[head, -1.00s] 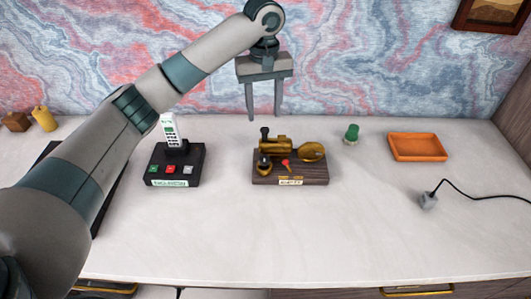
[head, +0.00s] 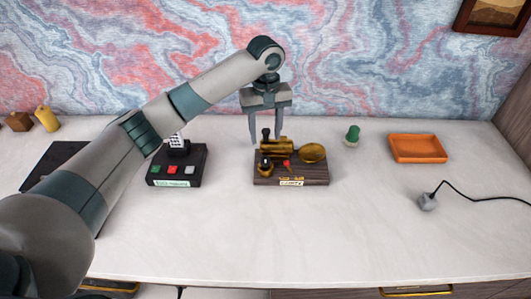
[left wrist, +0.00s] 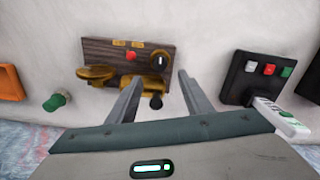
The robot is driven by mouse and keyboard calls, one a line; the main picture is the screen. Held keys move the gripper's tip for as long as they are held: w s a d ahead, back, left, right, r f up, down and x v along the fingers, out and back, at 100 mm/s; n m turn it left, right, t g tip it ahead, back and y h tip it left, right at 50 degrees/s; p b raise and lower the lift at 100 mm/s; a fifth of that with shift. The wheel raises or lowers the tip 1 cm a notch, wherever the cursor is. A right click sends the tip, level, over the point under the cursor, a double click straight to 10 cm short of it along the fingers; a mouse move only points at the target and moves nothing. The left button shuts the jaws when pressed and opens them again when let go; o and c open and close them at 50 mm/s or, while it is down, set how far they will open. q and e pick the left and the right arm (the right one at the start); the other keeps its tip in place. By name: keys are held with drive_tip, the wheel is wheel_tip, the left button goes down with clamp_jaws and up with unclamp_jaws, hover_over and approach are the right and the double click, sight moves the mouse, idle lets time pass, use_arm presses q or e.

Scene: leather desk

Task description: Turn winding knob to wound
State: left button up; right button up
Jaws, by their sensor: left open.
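A brass mechanism (head: 277,147) sits on a dark wooden base (head: 315,174) near the middle of the desk. A black-tipped post (head: 265,133) rises at the back left. My left gripper (head: 267,140) points down, open and empty, its fingers around or just behind this post; contact cannot be told. The right gripper is not in view.
A green knob piece (head: 353,135), an orange tray (head: 418,148) and a grey plug (head: 428,201) with a cord lie right. The front desk is clear.

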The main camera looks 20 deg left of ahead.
sight(266, 159)
use_arm(q)
wheel_tip(266, 159, down, 8)
drive_tip(key=shift+f+p, duration=0.1)
drive_tip(key=shift+p, duration=0.6)
drive_tip(key=shift+f, duration=0.65)
drive_tip(key=c, duration=1.1)
drive_tip(key=shift+o, duration=0.2)
